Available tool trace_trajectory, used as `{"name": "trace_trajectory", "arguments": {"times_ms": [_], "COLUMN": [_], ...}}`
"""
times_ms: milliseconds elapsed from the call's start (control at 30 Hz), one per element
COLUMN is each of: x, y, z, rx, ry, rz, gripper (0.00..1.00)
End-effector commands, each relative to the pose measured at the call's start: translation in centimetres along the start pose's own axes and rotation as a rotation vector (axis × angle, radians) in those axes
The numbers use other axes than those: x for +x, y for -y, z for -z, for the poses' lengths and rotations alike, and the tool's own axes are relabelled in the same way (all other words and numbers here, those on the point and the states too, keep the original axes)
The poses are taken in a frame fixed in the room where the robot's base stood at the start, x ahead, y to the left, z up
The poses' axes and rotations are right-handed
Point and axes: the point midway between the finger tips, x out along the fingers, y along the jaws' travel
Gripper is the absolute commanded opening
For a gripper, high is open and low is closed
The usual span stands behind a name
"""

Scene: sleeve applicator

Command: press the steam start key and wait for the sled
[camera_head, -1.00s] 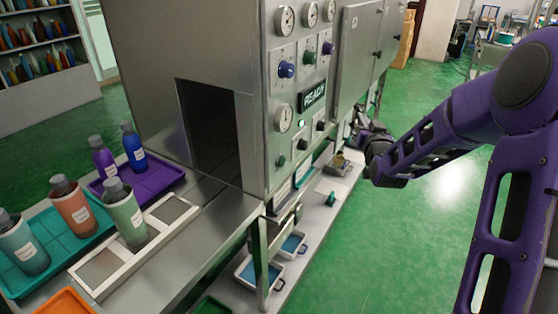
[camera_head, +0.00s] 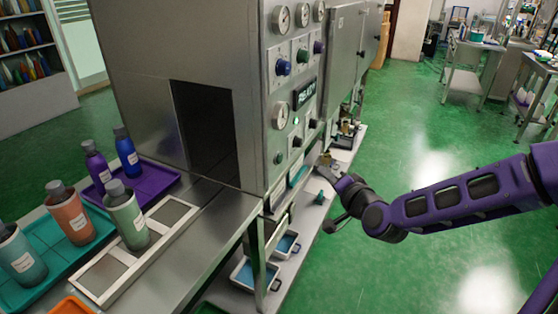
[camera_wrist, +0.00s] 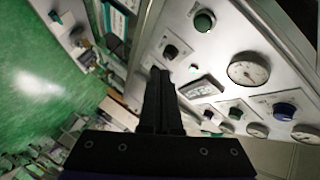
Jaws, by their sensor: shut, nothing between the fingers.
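The steam cabinet's control panel (camera_head: 290,108) faces right, with a READY display (camera_head: 305,94) and several round controls. A green control (camera_head: 278,157) sits low on the panel; it seems to be the one in the wrist view (camera_wrist: 204,20). I cannot read which control is the steam start key. My gripper (camera_head: 325,162) is beside the panel's lower right, shut and empty. In the wrist view its fingers (camera_wrist: 161,72) point toward the panel, apparently apart from it. A light frame, perhaps the sled (camera_head: 104,273), lies before the dark tunnel opening (camera_head: 206,125) with a pale green bottle (camera_head: 128,220) on it.
A teal tray (camera_head: 95,235) and a purple tray (camera_head: 150,182) hold more bottles. Blue-lined bins (camera_head: 246,275) sit on a low shelf under the panel. Pressure gauges (camera_head: 280,114) stand out from the panel. Open green floor (camera_head: 400,270) lies to the right.

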Motion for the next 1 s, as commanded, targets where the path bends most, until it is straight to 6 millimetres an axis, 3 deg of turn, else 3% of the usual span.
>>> {"name": "trace_trajectory", "arguments": {"times_ms": [367, 1000], "x": [0.6, 5.8], "y": [0.2, 4.1], "z": [-0.4, -4.2], "rx": [-0.004, -0.004], "ry": [0.0, 0.0], "rz": [0.001, 0.0], "gripper": [0.0, 0.0]}}
